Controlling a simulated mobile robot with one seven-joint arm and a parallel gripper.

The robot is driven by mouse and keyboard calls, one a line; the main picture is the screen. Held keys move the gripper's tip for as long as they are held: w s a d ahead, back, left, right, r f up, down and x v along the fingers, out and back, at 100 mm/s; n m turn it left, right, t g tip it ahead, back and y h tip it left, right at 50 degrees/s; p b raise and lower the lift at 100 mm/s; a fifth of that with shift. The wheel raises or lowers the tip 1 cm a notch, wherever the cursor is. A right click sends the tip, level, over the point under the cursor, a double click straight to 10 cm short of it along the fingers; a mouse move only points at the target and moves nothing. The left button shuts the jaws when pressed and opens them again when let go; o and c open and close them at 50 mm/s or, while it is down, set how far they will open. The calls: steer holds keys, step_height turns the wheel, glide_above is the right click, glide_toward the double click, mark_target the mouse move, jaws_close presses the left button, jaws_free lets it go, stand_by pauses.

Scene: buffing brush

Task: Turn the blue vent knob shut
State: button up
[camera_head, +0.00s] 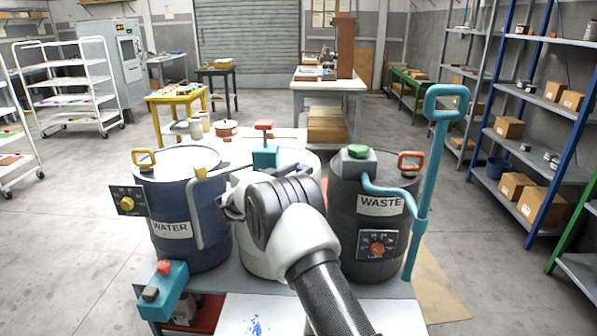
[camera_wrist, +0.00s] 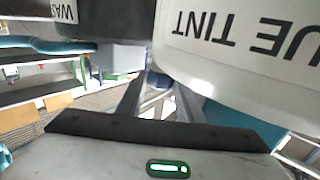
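The white middle drum (camera_head: 255,255) is partly hidden by my arm. A teal block with a red T-shaped handle (camera_head: 264,140) stands at its top. I cannot pick out a knob that is clearly the blue vent knob; my arm covers part of this drum. In the wrist view the drum (camera_wrist: 235,65) is upside down, its label reading "UE TINT". My gripper (camera_head: 230,207) is in front of the drum's upper left part. In the wrist view my gripper (camera_wrist: 157,88) shows two fingers apart with nothing between them.
The blue WATER drum (camera_head: 185,240), with a yellow knob (camera_head: 127,203) on a dial plate, stands left. The dark WASTE drum (camera_head: 350,215), with a green knob (camera_head: 358,151), stands right. A tall teal pump handle (camera_head: 440,140) rises beside it. A teal box (camera_head: 162,290) is at front left.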

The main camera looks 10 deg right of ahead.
steer(key=o, duration=0.4)
steer(key=shift+r, duration=0.1)
steer(key=shift+c, duration=0.2)
